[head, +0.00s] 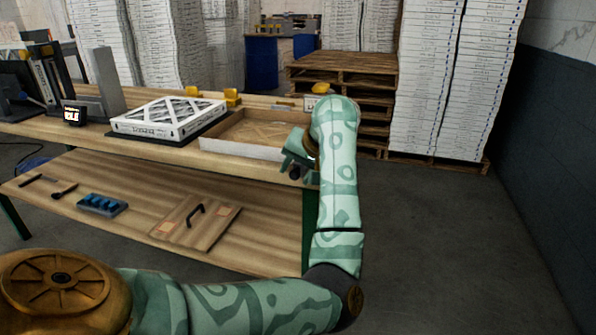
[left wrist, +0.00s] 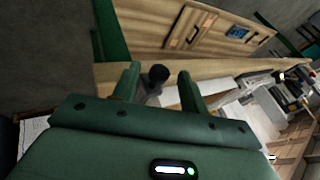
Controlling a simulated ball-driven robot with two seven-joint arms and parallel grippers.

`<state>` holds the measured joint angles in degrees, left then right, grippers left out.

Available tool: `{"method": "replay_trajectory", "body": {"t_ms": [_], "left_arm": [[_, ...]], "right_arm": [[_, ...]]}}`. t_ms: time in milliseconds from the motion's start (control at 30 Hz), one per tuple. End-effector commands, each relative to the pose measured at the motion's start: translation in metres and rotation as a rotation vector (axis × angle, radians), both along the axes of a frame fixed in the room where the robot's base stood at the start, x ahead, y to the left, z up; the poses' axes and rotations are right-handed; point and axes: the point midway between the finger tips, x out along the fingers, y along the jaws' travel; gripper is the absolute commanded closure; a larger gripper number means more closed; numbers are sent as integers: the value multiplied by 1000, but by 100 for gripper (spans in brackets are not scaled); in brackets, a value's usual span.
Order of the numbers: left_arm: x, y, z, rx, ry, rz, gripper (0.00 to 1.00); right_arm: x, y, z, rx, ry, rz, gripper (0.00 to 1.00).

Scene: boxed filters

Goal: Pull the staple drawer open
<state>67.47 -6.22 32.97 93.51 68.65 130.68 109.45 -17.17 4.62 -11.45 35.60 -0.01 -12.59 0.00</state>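My left gripper (head: 293,163) is at the front right edge of the workbench, beside the shallow cardboard box. In the left wrist view its two green fingers (left wrist: 157,76) stand apart, with a dark round knob (left wrist: 158,72) between them. A gap shows beside the knob, and I cannot tell whether either finger touches it. A dark round part (head: 295,173) also shows by the gripper in the head view. I cannot clearly make out a staple drawer front; my gripper and forearm cover that part of the bench. My right gripper is not in view.
A framed filter (head: 168,117) lies on the bench left of the open cardboard box (head: 240,151). The lower shelf (head: 150,185) holds a blue tray (head: 101,205) and a board with a black handle (head: 195,222). Pallets and filter stacks stand behind. The floor at right is clear.

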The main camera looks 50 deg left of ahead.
Motion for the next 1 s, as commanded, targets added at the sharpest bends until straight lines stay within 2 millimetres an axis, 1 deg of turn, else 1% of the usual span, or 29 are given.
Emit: {"method": "replay_trajectory", "body": {"t_ms": [167,267,367,600,700,833,1000], "left_arm": [[0,-1,1,-1,0,0,57],[0,-6,10,-1,-3,-2,57],[0,-17,28,-2,-6,-2,57],[-2,-54,84,-2,-7,-3,57],[-2,-68,104,-2,-6,-3,57],[-3,-82,122,-2,-3,-2,57],[-3,-91,133,-1,0,-1,57]], "right_arm": [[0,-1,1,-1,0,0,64],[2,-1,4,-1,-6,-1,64],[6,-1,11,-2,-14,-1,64],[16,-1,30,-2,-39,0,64],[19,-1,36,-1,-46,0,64],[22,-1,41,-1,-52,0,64],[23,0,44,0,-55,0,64]]}}
